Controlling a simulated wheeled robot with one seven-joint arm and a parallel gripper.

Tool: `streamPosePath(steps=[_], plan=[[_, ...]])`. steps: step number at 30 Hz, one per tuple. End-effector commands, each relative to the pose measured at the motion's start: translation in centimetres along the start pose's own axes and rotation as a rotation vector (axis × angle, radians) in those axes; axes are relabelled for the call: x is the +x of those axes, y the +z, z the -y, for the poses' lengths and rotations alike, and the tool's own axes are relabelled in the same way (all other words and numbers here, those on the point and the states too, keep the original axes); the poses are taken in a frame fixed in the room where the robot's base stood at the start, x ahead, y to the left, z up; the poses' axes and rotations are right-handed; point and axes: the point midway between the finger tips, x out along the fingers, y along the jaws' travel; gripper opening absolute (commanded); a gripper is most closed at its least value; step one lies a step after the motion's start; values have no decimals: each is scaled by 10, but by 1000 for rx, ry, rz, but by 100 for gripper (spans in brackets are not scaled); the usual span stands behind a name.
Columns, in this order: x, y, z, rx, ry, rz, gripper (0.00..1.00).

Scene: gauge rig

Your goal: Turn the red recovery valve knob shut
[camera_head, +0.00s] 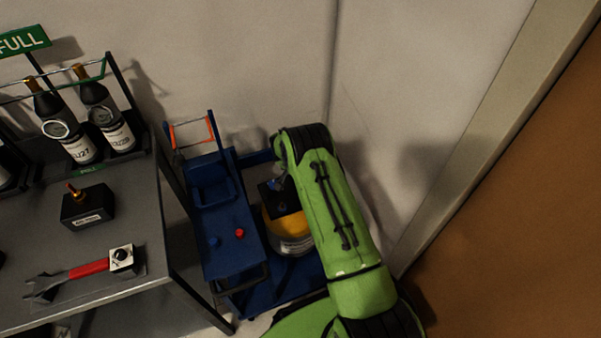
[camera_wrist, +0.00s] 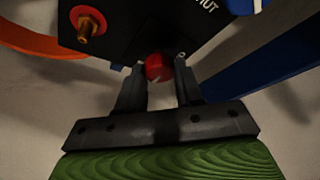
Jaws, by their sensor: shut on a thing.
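The red knob (camera_wrist: 155,67) sits at the lower edge of a black block (camera_wrist: 125,35) in the wrist view. My gripper (camera_wrist: 161,76) has one finger on each side of the knob and is shut on it. The block's face bears white lettering, partly cut off, ending in "UT". How far the knob is turned cannot be told. In the head view the black block (camera_head: 281,197) stands on a yellow-topped cylinder (camera_head: 288,242). There my green arm covers part of the cylinder, and the knob and my fingertips are hidden.
A brass fitting with a red ring (camera_wrist: 86,22) projects from the block beside my left finger. A blue cart (camera_head: 232,262) with small red and blue knobs stands left of the cylinder. A grey bench (camera_head: 135,215) with bottles and tools is further left. Walls stand close behind and right.

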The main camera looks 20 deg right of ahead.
Motion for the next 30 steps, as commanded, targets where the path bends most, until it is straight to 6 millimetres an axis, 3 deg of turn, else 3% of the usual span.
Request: streamPosePath(steps=[2, 3, 8, 17, 20, 30], plan=[[0, 0, 0, 0, 0, 2, 5], [0, 0, 0, 0, 0, 2, 39], [0, 0, 0, 0, 0, 1, 61], [-4, 0, 0, -1, -1, 0, 61], [-22, -2, 1, -2, -2, -1, 61], [-118, -2, 1, -2, -2, -1, 61]])
